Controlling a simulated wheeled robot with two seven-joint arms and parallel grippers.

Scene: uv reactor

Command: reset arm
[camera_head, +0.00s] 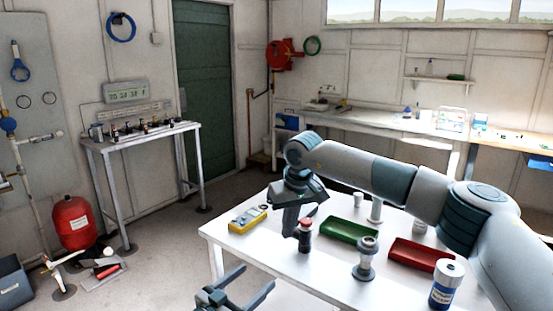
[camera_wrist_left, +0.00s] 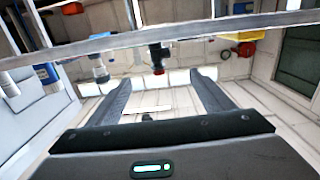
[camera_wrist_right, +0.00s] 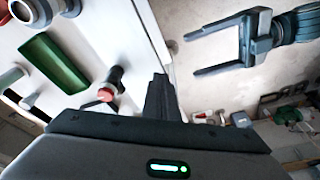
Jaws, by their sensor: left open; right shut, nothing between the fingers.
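My left gripper (camera_head: 257,275) is open and empty, low in the head view in front of the white table's (camera_head: 325,278) near edge. Its spread fingers also show in the left wrist view (camera_wrist_left: 160,82) and, from above, in the right wrist view (camera_wrist_right: 191,55). My right arm reaches over the table from the right. My right gripper (camera_head: 290,232) points down, shut and empty, above the table's left part. Its closed fingers show in the right wrist view (camera_wrist_right: 160,82). A dark bottle with a red part (camera_head: 305,238) stands just beside it, apart in the right wrist view (camera_wrist_right: 106,92).
The table holds a yellow meter (camera_head: 248,219), green tray (camera_head: 352,231), red tray (camera_head: 413,255), grey fitting (camera_head: 365,262) and white-and-blue jar (camera_head: 446,287). A side bench (camera_head: 140,137) and red tank (camera_head: 73,222) stand left. Floor (camera_head: 165,255) between is mostly clear.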

